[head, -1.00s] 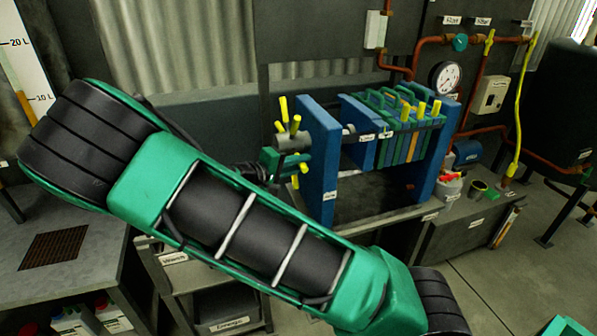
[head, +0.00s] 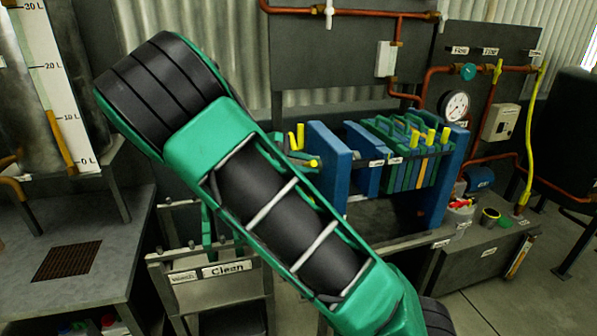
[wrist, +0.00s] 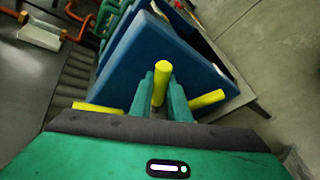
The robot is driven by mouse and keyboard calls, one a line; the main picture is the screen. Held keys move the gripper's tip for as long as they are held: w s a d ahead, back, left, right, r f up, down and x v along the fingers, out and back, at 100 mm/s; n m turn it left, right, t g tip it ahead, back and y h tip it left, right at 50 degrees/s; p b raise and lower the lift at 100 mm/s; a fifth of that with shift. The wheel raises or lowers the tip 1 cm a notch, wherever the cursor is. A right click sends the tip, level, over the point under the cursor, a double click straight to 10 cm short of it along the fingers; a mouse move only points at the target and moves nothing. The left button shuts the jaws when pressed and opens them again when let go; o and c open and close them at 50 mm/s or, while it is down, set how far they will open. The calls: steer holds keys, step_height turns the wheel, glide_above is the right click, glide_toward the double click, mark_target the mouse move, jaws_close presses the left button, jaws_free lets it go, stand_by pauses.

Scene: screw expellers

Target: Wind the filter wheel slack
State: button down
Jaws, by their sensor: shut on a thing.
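The filter wheel is at the left end of the blue filter press. In the head view its yellow spokes (head: 300,137) show just past my arm, which hides most of the wheel and my gripper. In the wrist view my gripper (wrist: 162,88) has its two green fingers on either side of one yellow spoke (wrist: 161,72), shut on it. Other yellow spokes stick out left (wrist: 98,107) and right (wrist: 208,98) of the fingers. The wheel's hub is hidden behind the fingers and palm. The blue end plate (wrist: 130,60) stands close beyond the spoke.
Green and blue filter plates (head: 400,155) hang in the press to the right. A pressure gauge (head: 455,106) and copper pipes are behind it. A grey rack labelled Clean (head: 224,268) stands below my arm. A bench (head: 110,240) is at left; the floor at right is open.

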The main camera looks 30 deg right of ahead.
steer(key=shift+r, duration=0.1)
stand_by(0.3)
steer(key=c, duration=1.7)
jaws_free()
steer(key=shift+w+d, duration=0.1)
steer(key=shift+o, duration=0.2)
steer(key=v, duration=1)
steer(key=shift+a, duration=0.4)
